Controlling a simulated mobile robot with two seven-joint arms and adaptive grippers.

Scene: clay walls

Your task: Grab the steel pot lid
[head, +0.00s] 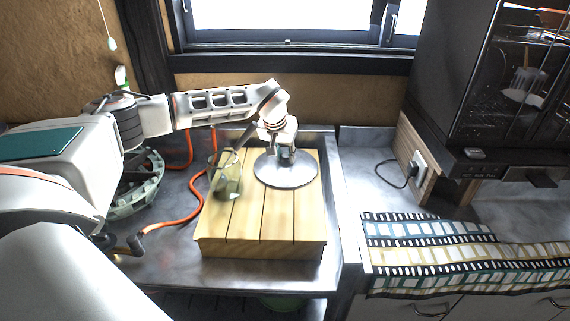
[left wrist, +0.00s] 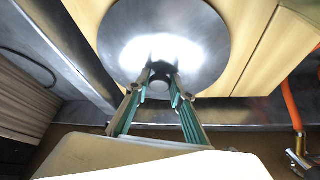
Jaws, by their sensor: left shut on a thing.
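The steel pot lid (head: 286,174) is a round grey disc over the wooden board (head: 262,229), toward its far right part. In the left wrist view the lid (left wrist: 205,48) fills the upper middle, with its dark knob (left wrist: 160,83) between my fingertips. My left gripper (head: 286,153) comes down on the lid from above and is shut on its knob; it also shows in the left wrist view (left wrist: 160,88). I cannot tell whether the lid touches the board. My right gripper is not in view.
A greenish glass (head: 228,181) with a utensil in it stands on the board, left of the lid. An orange hose (head: 181,219) runs left of the board. A film-strip cloth (head: 430,254) lies on the right counter. A dark machine (head: 495,85) stands at the right.

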